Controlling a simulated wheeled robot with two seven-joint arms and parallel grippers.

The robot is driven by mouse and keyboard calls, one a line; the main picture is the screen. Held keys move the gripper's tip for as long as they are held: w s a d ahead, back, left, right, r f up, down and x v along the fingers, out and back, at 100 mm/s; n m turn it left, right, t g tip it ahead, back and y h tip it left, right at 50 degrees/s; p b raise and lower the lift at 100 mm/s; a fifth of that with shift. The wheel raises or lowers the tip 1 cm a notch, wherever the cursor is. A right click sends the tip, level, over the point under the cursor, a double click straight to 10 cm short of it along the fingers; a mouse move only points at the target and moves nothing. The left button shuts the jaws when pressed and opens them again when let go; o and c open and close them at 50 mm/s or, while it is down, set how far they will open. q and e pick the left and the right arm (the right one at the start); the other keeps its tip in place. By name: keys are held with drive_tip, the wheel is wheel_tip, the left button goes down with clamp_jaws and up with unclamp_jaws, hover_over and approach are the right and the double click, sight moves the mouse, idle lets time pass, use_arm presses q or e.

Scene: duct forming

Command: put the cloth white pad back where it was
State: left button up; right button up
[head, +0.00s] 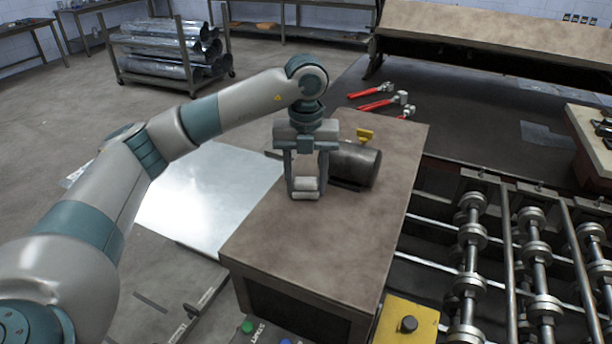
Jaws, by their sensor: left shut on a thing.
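A small white cloth pad (305,184) is between the fingertips of my left gripper (305,190). The gripper points down over the brown-topped bench (312,246) and is shut on the pad. I cannot tell whether the pad touches the bench top. A dark metal cylinder (358,165) lies on the bench just right of the gripper, partly behind it. My right gripper is out of the picture.
A yellow piece (365,135) shows by the cylinder. Red-handled tools (376,103) lie on the dark surface behind. Rollers (473,240) and a yellow control box (407,322) are at right. The bench's front is clear.

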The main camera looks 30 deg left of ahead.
use_arm(q)
drive_tip(key=shift+f, duration=0.15)
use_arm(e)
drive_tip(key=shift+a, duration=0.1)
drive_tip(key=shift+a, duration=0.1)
use_arm(q)
drive_tip(key=shift+f, duration=0.2)
drive_tip(key=o, duration=1)
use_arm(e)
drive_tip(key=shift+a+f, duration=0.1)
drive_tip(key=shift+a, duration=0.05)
use_arm(q)
drive_tip(key=shift+r, duration=0.15)
